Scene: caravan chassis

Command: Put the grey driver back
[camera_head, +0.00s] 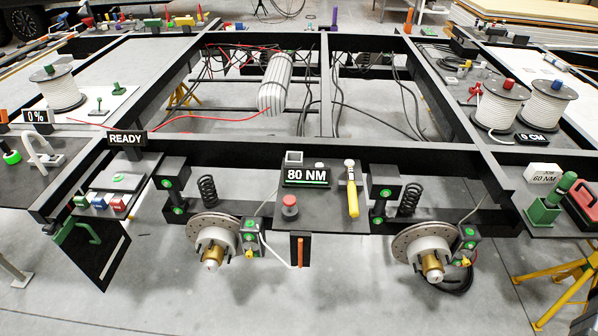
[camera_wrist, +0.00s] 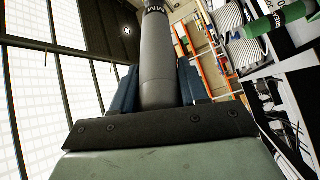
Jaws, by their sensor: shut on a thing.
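In the wrist view, the grey driver (camera_wrist: 157,55) is a smooth dark-grey cylinder with white lettering near its top. My gripper (camera_wrist: 156,88) is shut on it, with a blue-grey finger on each side. The driver's far end runs out of the top of the wrist view. Neither my gripper nor the grey driver shows in the head view. I cannot tell which place in the head view belongs to the grey driver.
The black chassis frame (camera_head: 325,152) crosses the head view. A middle plate holds an 80 NM display (camera_head: 305,175) and a yellow-handled tool (camera_head: 352,195). Brake discs (camera_head: 212,238) hang below. A green holder (camera_head: 543,212) stands right, white spools (camera_head: 500,105) behind.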

